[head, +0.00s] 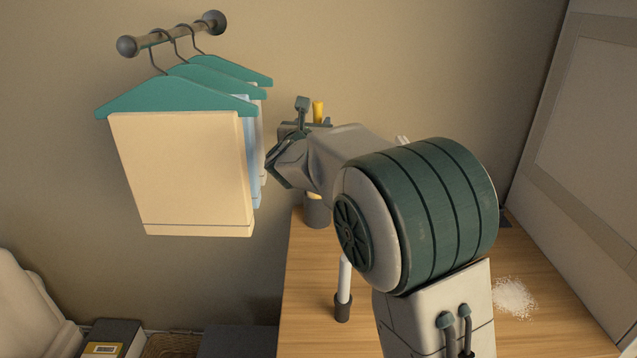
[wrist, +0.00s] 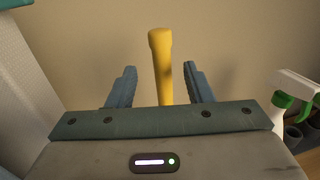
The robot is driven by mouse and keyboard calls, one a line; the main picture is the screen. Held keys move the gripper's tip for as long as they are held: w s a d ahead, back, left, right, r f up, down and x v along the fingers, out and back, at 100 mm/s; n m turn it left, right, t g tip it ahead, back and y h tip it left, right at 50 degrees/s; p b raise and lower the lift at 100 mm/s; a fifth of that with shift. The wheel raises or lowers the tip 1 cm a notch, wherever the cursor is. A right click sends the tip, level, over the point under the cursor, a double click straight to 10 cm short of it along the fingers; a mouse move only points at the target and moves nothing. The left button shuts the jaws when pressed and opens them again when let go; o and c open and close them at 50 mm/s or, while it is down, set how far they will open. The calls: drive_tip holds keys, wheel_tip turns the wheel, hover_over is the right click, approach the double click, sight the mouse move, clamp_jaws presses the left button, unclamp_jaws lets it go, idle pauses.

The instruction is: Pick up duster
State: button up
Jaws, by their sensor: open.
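A yellow upright handle (wrist: 162,60), which looks like the duster's, stands between the two fingers of my gripper (wrist: 160,75) in the wrist view. The fingers are open, with a visible gap on each side of the handle. In the head view the handle's top (head: 318,110) shows just above my gripper (head: 312,119). A dark grey cup (head: 316,212) stands on the wooden surface below, with a bit of yellow at its top. My gripper and arm hide the middle of the handle, and no duster head is clearly visible.
Teal hangers (head: 180,97) with cloths hang from a wall rod left of my gripper. A white stick with a dark foot (head: 343,305) stands on the wooden top (head: 305,265). White powder (head: 515,297) lies at right. A white-and-green object (wrist: 297,90) is right in the wrist view.

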sight(317, 119)
drive_tip(key=shift+w+d+f+p, duration=0.1)
drive_tip(key=shift+w+d+p, duration=0.15)
drive_tip(key=shift+w, duration=0.45)
drive_tip(key=shift+w+d+r+p, duration=0.1)
drive_tip(key=shift+w+p, duration=0.1)
drive_tip(key=shift+w, duration=0.45)
drive_tip(key=shift+w+d+f+p, duration=0.1)
drive_tip(key=shift+w+d+p, duration=0.15)
drive_tip(key=shift+w, duration=0.45)
clamp_jaws()
